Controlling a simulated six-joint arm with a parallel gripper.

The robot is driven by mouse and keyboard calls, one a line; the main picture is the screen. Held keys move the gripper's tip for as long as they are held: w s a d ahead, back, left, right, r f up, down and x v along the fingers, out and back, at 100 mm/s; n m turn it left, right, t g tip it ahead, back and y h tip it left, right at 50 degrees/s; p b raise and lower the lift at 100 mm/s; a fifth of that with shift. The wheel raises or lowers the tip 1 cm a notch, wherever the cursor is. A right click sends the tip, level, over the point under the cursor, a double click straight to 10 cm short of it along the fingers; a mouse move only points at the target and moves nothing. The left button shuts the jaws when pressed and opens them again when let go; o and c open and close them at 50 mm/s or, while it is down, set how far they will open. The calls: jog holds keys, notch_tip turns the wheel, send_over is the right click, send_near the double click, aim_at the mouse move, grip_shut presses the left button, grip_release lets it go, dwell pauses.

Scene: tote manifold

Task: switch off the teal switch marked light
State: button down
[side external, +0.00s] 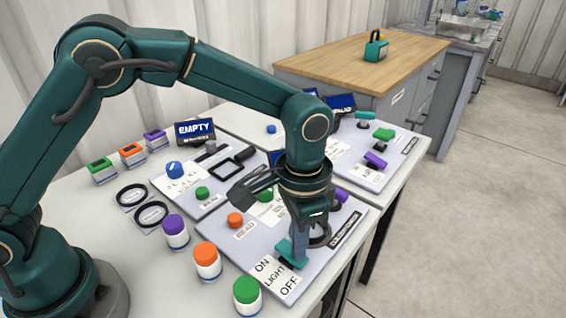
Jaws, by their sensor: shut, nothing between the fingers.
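The teal switch (284,248) sits near the front edge of a grey panel (240,259). A white label (275,277) beside it reads ON, LIGHT and OFF, with ON on the left and OFF on the right. My gripper (300,258) is shut and empty, pointing down at the switch. Its fingers hide part of the switch. I cannot tell whether the tips touch it or which way it is tipped.
An orange button (235,220), a green button (265,195) and a purple control (341,195) are on the same panel. Purple-, orange- and green-lidded jars (207,262) stand to the left. The table's front edge is close by on the right.

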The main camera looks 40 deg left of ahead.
notch_tip(320, 180, up, 7)
jog(key=shift+f, duration=0.2)
dwell(0.5)
notch_tip(320, 180, up, 6)
jog(key=n+t, duration=0.1)
send_over(283, 240)
jog(key=s+a+r+n+t, duration=0.2)
jog(key=s+a+r+t, duration=0.1)
jog(key=s+a+r, duration=0.3)
jog(key=s+a+f+n+t, duration=0.1)
jog(key=s+a+f+n, duration=0.2)
jog(key=s+a+f, duration=0.2)
jog(key=s+f, duration=0.2)
jog(key=shift+s+a, duration=0.35)
